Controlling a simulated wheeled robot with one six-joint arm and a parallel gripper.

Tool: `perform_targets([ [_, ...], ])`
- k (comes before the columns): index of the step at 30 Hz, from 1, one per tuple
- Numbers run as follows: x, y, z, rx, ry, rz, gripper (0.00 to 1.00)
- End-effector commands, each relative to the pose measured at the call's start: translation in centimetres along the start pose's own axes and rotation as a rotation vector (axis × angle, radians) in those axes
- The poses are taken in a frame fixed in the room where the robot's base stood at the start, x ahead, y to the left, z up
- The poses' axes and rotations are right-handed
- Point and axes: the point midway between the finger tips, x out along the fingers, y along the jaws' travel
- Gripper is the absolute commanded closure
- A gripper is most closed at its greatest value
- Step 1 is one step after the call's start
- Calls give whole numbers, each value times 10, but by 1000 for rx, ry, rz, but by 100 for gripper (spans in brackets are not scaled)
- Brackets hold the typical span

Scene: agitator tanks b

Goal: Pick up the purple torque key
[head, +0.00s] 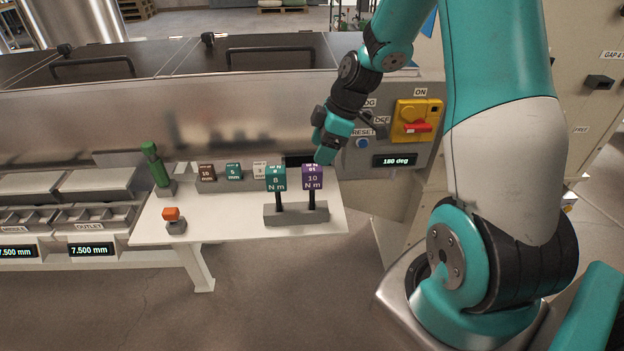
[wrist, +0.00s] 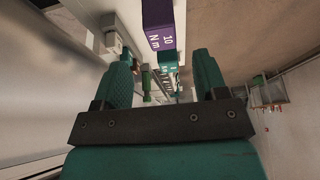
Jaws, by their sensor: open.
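The purple torque key (head: 312,179), marked 10 N m, stands upright in the right place of a grey holder (head: 297,216) on the white table. A teal key (head: 276,180), marked 8 or 6 N m, stands just left of it in the same holder. My gripper (head: 326,150) is just above and slightly right of the purple key in the head view. In the wrist view my open gripper (wrist: 162,85) has the purple key's head (wrist: 160,25) ahead, between the finger directions and apart from them. Its shaft is hidden in the wrist view.
A grey block with brown (head: 207,172), green (head: 233,171) and white (head: 260,170) marked pieces stands behind. A green-handled tool (head: 157,165) and an orange-topped piece (head: 173,218) stand left. A control panel (head: 392,140) with a red switch is right of my gripper.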

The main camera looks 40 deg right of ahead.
Motion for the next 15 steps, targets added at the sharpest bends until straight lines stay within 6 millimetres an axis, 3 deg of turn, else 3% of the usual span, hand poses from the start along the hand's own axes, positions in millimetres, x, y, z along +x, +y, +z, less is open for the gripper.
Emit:
perform_targets([
  [3,20,-1,0,1,-1,-4,34],
  [11,39,-1,0,2,0,-2,34],
  [15,61,-3,2,2,-1,-5,34],
])
